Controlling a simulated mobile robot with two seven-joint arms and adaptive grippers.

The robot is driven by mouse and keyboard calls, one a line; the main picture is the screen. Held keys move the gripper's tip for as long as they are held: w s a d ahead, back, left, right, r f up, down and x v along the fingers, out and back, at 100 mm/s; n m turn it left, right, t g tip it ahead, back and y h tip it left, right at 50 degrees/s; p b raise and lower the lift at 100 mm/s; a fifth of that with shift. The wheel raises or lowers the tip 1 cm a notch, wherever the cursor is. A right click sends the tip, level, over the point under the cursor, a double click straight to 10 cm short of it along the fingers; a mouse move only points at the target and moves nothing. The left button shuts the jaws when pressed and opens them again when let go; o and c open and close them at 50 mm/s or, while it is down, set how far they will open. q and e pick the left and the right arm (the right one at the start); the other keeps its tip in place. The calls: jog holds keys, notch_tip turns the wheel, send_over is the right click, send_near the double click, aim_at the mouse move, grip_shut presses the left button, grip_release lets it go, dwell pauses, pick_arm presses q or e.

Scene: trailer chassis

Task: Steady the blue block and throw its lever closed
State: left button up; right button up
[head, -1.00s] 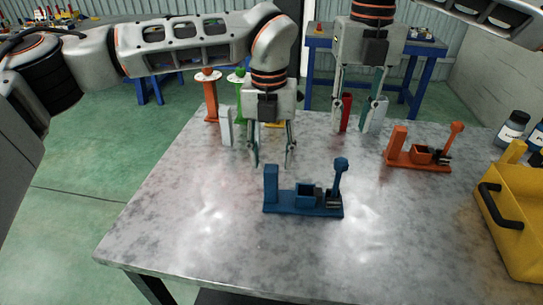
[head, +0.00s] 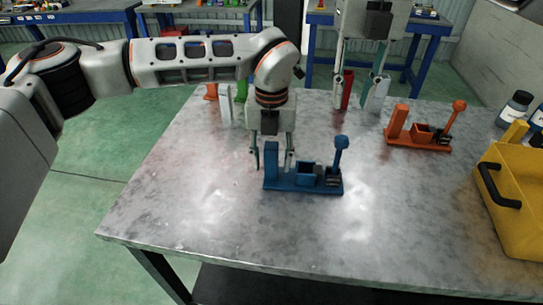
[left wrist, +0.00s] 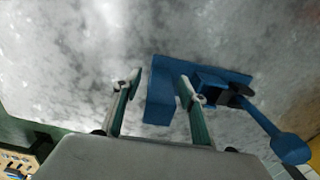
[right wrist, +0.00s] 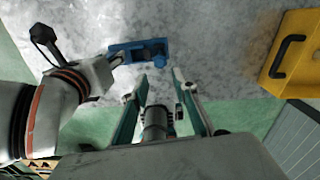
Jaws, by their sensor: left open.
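The blue block (head: 300,184) stands on the grey table with an upright post at its left end. Its lever (head: 340,158), tipped with a round knob, stands raised at the right end, leaning slightly right. My left gripper (head: 273,162) is open and low around the post; in the left wrist view the post (left wrist: 160,98) lies between its fingers (left wrist: 160,82). Contact with the post cannot be told. My right gripper (head: 356,98) is open and empty, farther back above the table. The block also shows beyond its fingers in the right wrist view (right wrist: 142,48).
An orange block with a lever (head: 418,141) stands to the right. A yellow toolbox (head: 515,215) with a black handle is at the right edge, near dark bottles (head: 515,108). Red (head: 346,90) and white (head: 377,93) upright pieces stand behind. The table's front is clear.

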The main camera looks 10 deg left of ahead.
pick_arm(q)
grip_shut()
pick_arm(e)
grip_shut()
jog(key=s+a+m+t, duration=0.2)
jog(key=s+a+m, duration=0.3)
jog(key=m, duration=0.5)
jog(key=shift+s+a+r+h, duration=0.25)
jog(key=shift+s+r+h, duration=0.2)
jog(key=shift+s, duration=0.8)
